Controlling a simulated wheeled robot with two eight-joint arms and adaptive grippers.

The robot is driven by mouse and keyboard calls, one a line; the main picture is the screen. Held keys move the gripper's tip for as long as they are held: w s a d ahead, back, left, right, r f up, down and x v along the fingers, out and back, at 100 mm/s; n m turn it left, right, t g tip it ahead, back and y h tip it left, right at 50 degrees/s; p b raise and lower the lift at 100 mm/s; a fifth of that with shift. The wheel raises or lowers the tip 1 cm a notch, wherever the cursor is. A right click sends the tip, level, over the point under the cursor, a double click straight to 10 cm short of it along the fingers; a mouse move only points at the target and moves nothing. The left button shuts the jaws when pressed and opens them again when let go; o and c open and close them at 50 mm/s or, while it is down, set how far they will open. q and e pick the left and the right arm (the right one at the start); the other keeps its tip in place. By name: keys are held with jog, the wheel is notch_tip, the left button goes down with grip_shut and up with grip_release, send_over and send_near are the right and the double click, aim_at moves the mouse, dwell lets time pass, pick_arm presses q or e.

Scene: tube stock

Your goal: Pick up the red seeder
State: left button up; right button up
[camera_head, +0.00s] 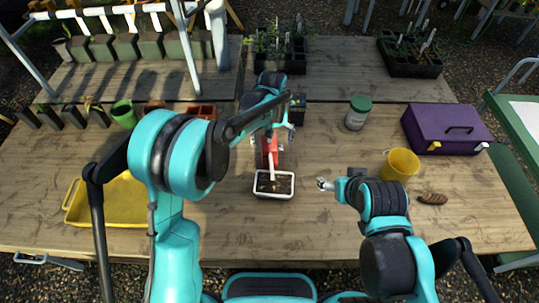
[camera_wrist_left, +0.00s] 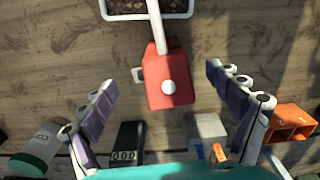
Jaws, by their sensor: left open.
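The red seeder (camera_head: 269,148) is near the middle of the wooden table, with its pale spout reaching over a small white tray of soil (camera_head: 275,195). In the left wrist view the seeder's red body (camera_wrist_left: 170,80) lies between the spread fingers, and the white tray (camera_wrist_left: 150,17) is at the top edge. My left gripper (camera_head: 272,138) is open above the seeder, with visible gaps on both sides; it also shows in the wrist view (camera_wrist_left: 160,77). It partly hides the seeder from the head. My right gripper (camera_head: 323,184) is right of the tray; its jaw opening is unclear.
A black scale (camera_wrist_left: 125,150) and an orange pot (camera_wrist_left: 293,120) are close to the left gripper. A green-lidded jar (camera_head: 358,113), purple toolbox (camera_head: 445,130) and yellow bucket (camera_head: 401,163) stand right. A yellow tray (camera_head: 115,200) lies left. The table's front middle is clear.

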pick_arm(q)
jog(key=f, duration=0.1)
jog(key=f+b, duration=0.1)
jog(key=f, duration=0.1)
jog(key=f+b, duration=0.1)
jog(key=f, duration=0.1)
jog(key=shift+w+d+f, duration=0.1)
jog(key=shift+w+f, duration=0.1)
jog(key=shift+w, duration=0.2)
jog(key=shift+c, duration=1.1)
jog(key=c, duration=1.4)
